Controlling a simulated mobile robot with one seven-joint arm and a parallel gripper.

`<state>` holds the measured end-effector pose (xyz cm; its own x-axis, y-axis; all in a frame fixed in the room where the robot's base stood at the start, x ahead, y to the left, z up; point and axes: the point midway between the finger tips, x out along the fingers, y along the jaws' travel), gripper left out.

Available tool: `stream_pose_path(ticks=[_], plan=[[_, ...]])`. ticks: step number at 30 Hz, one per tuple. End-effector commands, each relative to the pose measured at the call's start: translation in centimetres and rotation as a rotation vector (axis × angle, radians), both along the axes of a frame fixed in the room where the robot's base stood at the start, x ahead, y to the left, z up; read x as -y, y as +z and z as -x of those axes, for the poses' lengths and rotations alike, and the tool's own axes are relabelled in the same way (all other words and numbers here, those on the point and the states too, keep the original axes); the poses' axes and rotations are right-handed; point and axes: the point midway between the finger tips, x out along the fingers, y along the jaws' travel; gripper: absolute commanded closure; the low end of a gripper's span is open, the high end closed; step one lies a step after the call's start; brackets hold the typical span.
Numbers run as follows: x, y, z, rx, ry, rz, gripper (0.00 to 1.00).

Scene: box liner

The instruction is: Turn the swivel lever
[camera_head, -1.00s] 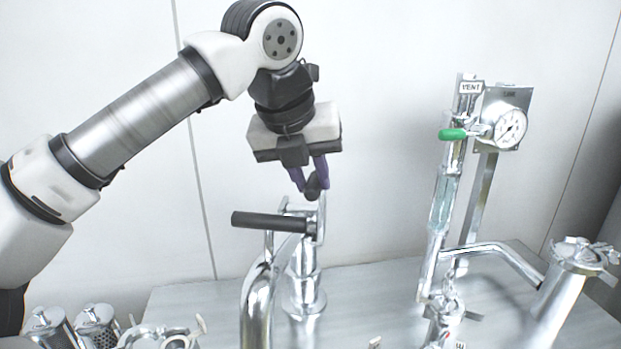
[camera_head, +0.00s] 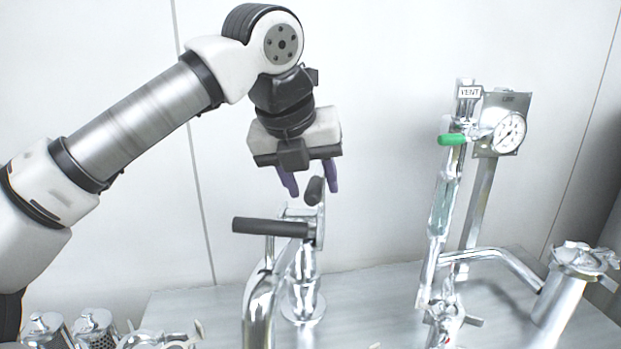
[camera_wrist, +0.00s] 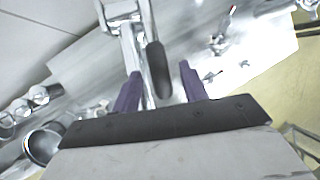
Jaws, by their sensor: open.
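A chrome fitting (camera_head: 302,292) stands on the bench, with a metal lever piece at its top. A short dark grip (camera_head: 314,190) rises from this piece. A longer dark grip (camera_head: 270,227) lies level to its left. I cannot tell which grip belongs to the swivel lever. My gripper (camera_head: 311,193) points down above the fitting with its purple fingers spread. The short grip appears between or just in front of the fingers. In the wrist view, a dark grip (camera_wrist: 158,70) lies between the open fingers (camera_wrist: 160,86), with a gap on both sides.
To the right stand a pipe with a green handle (camera_head: 452,139), a round gauge (camera_head: 509,131) and a capped metal cylinder (camera_head: 560,295). Small metal canisters (camera_head: 95,328) are at the lower left. A white wall is behind; bare bench (camera_head: 370,290) shows between the fittings.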

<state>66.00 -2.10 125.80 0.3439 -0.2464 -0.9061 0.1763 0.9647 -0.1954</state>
Motion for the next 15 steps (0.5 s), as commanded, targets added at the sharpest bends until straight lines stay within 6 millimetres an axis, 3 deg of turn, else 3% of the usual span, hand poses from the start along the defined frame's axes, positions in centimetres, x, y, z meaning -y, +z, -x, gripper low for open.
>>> stream_pose_path(ticks=[5,15], plan=[[-0.4,1.6,0.6,0.003,0.002,0.000,0.57],[-2.3,8.5,3.2,0.003,0.003,0.000,0.57]])
